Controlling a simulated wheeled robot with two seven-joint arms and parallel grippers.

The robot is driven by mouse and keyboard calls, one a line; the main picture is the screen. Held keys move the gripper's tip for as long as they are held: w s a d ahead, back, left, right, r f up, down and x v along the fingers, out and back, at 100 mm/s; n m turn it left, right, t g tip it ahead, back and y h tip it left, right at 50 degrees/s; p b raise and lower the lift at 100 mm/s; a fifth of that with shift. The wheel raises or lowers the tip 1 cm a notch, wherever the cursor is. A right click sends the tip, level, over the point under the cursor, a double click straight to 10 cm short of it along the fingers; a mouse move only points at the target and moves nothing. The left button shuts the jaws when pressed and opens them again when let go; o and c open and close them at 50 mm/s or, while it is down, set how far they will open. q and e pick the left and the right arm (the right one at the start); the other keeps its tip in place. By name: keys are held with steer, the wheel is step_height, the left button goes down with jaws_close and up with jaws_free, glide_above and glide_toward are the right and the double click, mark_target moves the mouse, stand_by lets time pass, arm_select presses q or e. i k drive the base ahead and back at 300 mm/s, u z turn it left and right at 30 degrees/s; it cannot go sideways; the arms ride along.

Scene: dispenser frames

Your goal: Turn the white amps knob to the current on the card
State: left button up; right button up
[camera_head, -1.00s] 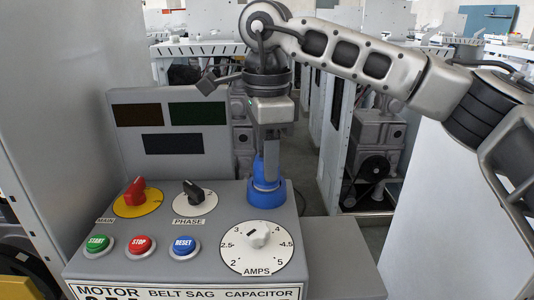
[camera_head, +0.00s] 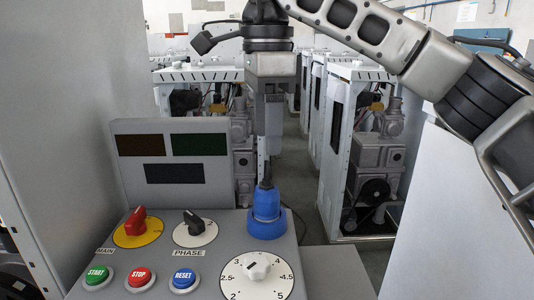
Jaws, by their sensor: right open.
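The white amps knob (camera_head: 257,267) sits on a round white dial (camera_head: 231,284) at the front right of the grey console. Its dark mark points up and left; I cannot tell the exact reading. Dial numbers run from 2 at lower left to 5 at lower right. The card is not visible. My right gripper (camera_head: 268,152) hangs fingers-down behind the knob, above a blue fitting (camera_head: 266,212) with a dark top. It is open and away from the knob. I cannot tell its exact gap to the fitting. My left gripper is not in view.
A red main switch (camera_head: 136,220), a black phase switch (camera_head: 194,222) and green (camera_head: 97,275), red (camera_head: 140,279) and blue (camera_head: 184,280) buttons share the console. A panel with dark displays (camera_head: 174,173) stands behind. A grey wall rises at left.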

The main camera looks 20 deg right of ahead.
mark_target(256, 266)
steer(key=k, duration=1)
